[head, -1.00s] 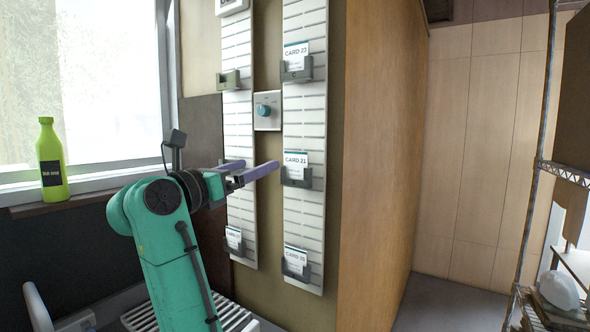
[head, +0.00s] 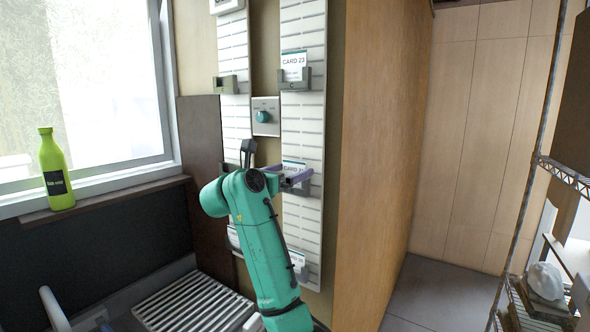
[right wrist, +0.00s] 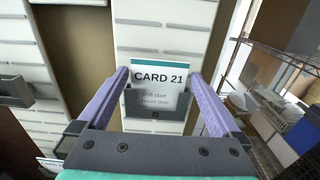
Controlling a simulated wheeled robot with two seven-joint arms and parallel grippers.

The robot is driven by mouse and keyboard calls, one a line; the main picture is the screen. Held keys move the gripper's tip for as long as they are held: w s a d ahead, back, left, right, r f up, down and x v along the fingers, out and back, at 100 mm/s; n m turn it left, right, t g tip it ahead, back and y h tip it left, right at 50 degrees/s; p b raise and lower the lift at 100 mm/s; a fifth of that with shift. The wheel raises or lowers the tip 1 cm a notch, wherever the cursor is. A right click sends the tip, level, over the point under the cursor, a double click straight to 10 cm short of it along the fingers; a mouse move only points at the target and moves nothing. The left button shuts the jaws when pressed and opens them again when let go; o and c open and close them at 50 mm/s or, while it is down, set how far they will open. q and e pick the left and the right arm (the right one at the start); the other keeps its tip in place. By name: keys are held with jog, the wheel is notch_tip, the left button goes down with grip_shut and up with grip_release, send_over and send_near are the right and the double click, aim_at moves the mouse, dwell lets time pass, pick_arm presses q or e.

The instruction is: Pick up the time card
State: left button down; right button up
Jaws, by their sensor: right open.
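The time card (right wrist: 160,72), white with a teal top band and "CARD 21" printed on it, stands upright in a dark grey holder (right wrist: 158,104) on a white slotted wall strip (right wrist: 150,38). In the head view the card (head: 293,166) shows partly behind my right gripper (head: 288,174). In the right wrist view my right gripper (right wrist: 159,76) is open, with one purple finger on each side of the card. Gaps show between the fingers and the card's edges. My left gripper is not in view.
Card 23 (head: 293,64) sits in a holder above, and another card (head: 297,259) sits below. A dial box (head: 265,116) is between the two wall strips. A green bottle (head: 54,170) stands on the window sill. A wire shelf (head: 566,174) is at the right.

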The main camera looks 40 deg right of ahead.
jog(key=shift+a, duration=0.25)
jog(key=c, duration=1)
jog(key=shift+c, duration=0.2)
jog(key=shift+d+r, duration=0.15)
